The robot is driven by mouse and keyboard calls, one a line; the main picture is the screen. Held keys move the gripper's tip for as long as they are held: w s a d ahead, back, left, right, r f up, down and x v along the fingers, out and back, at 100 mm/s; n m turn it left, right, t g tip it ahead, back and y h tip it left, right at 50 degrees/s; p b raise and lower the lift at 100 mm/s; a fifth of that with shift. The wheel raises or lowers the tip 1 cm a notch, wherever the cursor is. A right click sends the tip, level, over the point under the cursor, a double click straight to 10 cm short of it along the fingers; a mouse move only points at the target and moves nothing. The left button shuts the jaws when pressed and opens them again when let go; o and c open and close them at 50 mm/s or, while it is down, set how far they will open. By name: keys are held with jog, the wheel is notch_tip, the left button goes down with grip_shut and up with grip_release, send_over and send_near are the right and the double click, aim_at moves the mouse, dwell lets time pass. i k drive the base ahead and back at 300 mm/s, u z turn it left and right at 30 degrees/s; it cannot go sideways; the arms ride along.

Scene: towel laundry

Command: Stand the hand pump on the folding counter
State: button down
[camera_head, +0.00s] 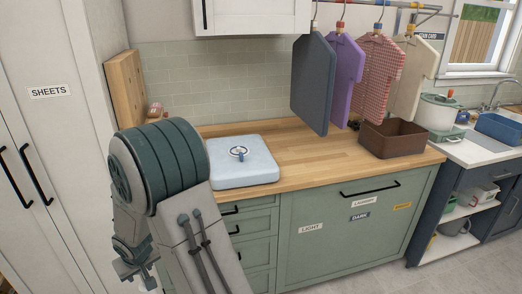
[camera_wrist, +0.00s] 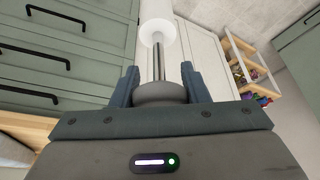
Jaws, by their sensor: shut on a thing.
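The hand pump (camera_wrist: 157,22) shows in the wrist view as a white cylinder with a metal rod and a round grey end. My gripper (camera_wrist: 160,88) is shut on that grey end, one finger on each side, and the white part points away from the palm. In the head view my gripper (camera_head: 135,264) is low at the left, in front of the tall cupboard and left of the green drawers. The folding counter (camera_head: 310,146) is the wooden top over green cabinets, to the right of and above my gripper.
On the counter stand a pale blue box (camera_head: 244,176) at the left and a brown bin (camera_head: 392,140) at the right. Bare wood lies between them. Garments (camera_head: 345,75) hang above from a rail. A wooden board (camera_head: 126,88) stands at the left end.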

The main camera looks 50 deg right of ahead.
aim_at(299, 167)
jog(key=u, duration=1.65)
jog(key=k, duration=1.65)
jog(key=z, duration=2.15)
jog(key=i, duration=0.55)
